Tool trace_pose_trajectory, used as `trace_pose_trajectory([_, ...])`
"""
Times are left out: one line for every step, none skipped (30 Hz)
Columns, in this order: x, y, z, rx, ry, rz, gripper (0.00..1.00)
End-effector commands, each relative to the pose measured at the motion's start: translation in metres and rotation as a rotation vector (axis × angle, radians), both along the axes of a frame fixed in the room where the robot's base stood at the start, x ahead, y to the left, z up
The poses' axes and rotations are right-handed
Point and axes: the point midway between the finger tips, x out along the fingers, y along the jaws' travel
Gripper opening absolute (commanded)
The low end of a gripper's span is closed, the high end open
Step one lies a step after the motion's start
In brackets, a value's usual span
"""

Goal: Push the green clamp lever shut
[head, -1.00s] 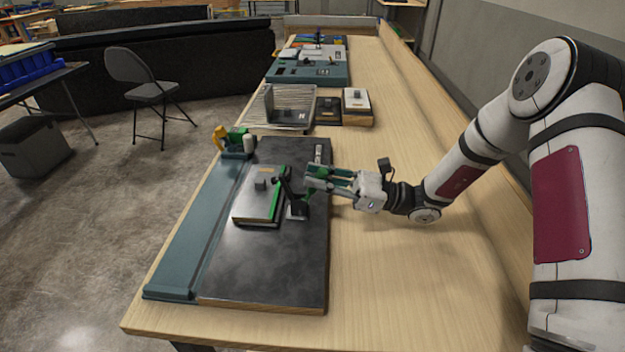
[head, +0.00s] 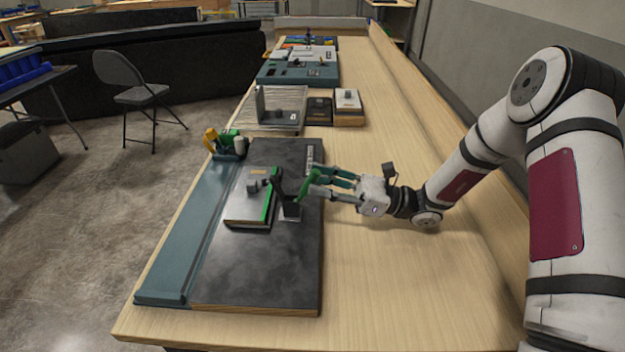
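The green clamp lever (head: 311,187) rises up and to the right from a black toggle clamp (head: 286,202) on the dark board (head: 265,265). The clamp's black arm reaches left toward a small grey block on a light plate with a green edge (head: 246,212). My gripper (head: 318,184) comes in from the right with its teal fingers at the lever. The fingertips overlap the lever in view, so contact is not clear. I cannot tell whether the fingers are open or shut.
A teal rail (head: 188,235) runs along the board's left side, with a yellow and green clamp (head: 226,143) at its far end. A metal bracket fixture (head: 278,108) and small boxes stand farther back.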

Motion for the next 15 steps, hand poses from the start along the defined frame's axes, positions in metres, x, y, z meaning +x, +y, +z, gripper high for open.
trace_pose_trajectory([0.001,-0.010,-0.003,0.000,0.000,-0.005,0.37])
trace_pose_trajectory([0.001,-0.014,-0.004,0.001,0.000,-0.004,0.37])
trace_pose_trajectory([0.000,-0.021,-0.006,0.000,0.000,-0.004,0.37])
trace_pose_trajectory([0.000,-0.025,-0.007,0.000,0.000,-0.004,0.37])
trace_pose_trajectory([-0.001,-0.029,-0.008,0.000,0.001,-0.004,0.37])
trace_pose_trajectory([-0.001,-0.034,-0.010,0.000,0.001,-0.003,0.37])
trace_pose_trajectory([-0.001,-0.038,-0.011,0.001,0.001,-0.003,0.37])
trace_pose_trajectory([-0.001,-0.041,-0.011,0.001,0.001,-0.003,0.37])
trace_pose_trajectory([-0.001,-0.044,-0.012,0.002,0.000,-0.002,0.37])
trace_pose_trajectory([-0.001,-0.046,-0.013,0.001,0.000,-0.001,0.37])
trace_pose_trajectory([-0.002,-0.047,-0.013,0.001,0.000,0.000,0.37])
trace_pose_trajectory([-0.002,-0.049,-0.014,0.001,0.000,0.000,0.37])
trace_pose_trajectory([-0.002,-0.049,-0.014,0.001,0.000,0.000,0.37])
trace_pose_trajectory([-0.002,-0.050,-0.014,0.001,0.001,0.000,0.37])
trace_pose_trajectory([-0.002,-0.050,-0.014,0.001,0.001,0.000,0.37])
